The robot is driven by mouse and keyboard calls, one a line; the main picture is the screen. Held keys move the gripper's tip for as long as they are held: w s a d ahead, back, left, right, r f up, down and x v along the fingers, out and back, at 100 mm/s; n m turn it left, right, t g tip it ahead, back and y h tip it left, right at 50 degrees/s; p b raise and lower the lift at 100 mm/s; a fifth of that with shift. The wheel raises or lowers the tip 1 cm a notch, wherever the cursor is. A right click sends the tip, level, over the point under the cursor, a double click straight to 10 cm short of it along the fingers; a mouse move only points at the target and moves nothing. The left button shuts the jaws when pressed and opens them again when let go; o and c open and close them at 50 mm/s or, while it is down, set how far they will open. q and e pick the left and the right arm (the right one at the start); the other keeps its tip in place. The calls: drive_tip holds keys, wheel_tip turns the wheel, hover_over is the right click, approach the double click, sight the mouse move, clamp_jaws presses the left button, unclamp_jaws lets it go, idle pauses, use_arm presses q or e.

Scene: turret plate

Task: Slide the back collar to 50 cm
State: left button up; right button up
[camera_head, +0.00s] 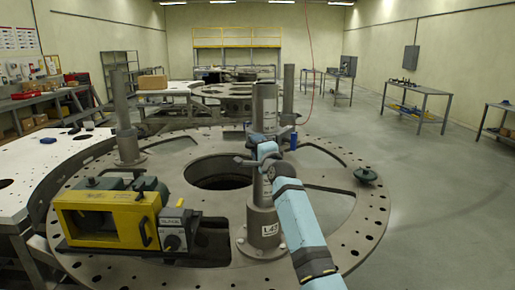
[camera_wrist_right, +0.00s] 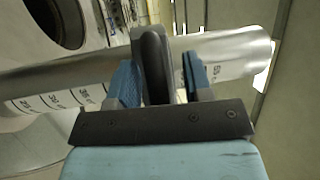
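A silver upright post (camera_head: 264,105) with a base labelled L-43 stands on the round turret plate (camera_head: 370,222). A grey collar (camera_head: 243,160) sits around the post at about mid-height. In the right wrist view the post (camera_wrist_right: 235,52) runs across the picture with a printed number scale, too blurred to read surely. My right gripper (camera_head: 264,158) is at the collar. In the right wrist view its blue fingers (camera_wrist_right: 158,85) stand on either side of the dark collar part (camera_wrist_right: 152,60), with a gap showing beside the right finger. My left gripper is not in view.
A yellow boxed fixture (camera_head: 100,220) stands on the plate at front left. Another post (camera_head: 121,115) stands at left, one more (camera_head: 288,90) behind. A dark green knob (camera_head: 366,175) sits at the plate's right.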

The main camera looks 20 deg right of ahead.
drive_tip(key=shift+f, duration=0.15)
drive_tip(key=shift+s+f, duration=0.1)
drive_tip(key=shift+s, duration=0.2)
drive_tip(key=s+d+f+b, duration=0.1)
drive_tip(key=s+b, duration=0.1)
drive_tip(key=s, duration=1.1)
drive_tip(key=shift+d+f+b, duration=0.35)
